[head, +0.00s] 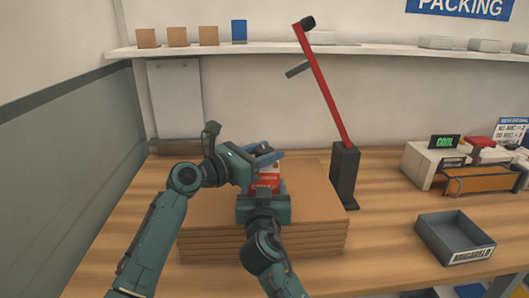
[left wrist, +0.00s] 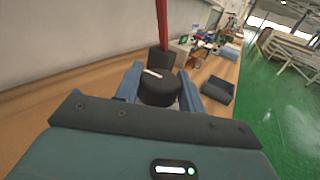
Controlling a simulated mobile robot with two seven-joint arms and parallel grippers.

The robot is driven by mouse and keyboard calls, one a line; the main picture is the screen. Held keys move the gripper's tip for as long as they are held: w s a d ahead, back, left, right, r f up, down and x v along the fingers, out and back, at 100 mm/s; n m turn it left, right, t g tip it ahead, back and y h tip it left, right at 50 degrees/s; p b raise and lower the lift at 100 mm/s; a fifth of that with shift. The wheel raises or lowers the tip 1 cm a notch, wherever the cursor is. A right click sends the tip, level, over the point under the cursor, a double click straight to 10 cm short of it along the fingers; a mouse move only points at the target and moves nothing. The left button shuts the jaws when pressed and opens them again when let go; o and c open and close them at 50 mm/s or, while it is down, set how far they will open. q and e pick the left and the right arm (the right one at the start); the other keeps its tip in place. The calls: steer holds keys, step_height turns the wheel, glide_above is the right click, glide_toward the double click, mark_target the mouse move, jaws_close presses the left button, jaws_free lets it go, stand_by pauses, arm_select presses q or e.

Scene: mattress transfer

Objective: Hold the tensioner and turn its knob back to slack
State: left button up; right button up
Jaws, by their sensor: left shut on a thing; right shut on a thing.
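The tensioner (head: 266,182) is a small red body with pale markings, above the cardboard stack in the head view. My left gripper (head: 267,157) is at its top, with its blue fingers shut on the knob. In the left wrist view the knob (left wrist: 160,92) is a round black cap with a white line on top, between the fingers of my left gripper (left wrist: 160,88). My right gripper (head: 264,193) reaches up from below and is shut on the tensioner's body. Its fingers are mostly hidden in the head view, as is most of the knob.
A stack of cardboard sheets (head: 310,215) lies under both grippers on the wooden bench (head: 390,235). A dark post with a red lever arm (head: 325,90) stands behind right. A grey bin (head: 456,240) and a printer-like machine (head: 428,160) are to the right. A shelf (head: 270,50) runs above.

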arm_select(q)
steer(key=shift+f+n+t+y, duration=0.1)
steer(key=shift+n+t+y, duration=0.45)
steer(key=shift+t, duration=0.25)
steer(key=shift+d+n+t+y, duration=0.15)
steer(key=shift+n+t+y, duration=1.2)
steer(key=shift+t+y, duration=0.25)
steer(key=shift+n+y, duration=0.4)
steer(key=shift+y, duration=0.15)
steer(key=o, duration=0.9)
steer(key=shift+o, duration=0.2)
steer(key=shift+m, duration=0.3)
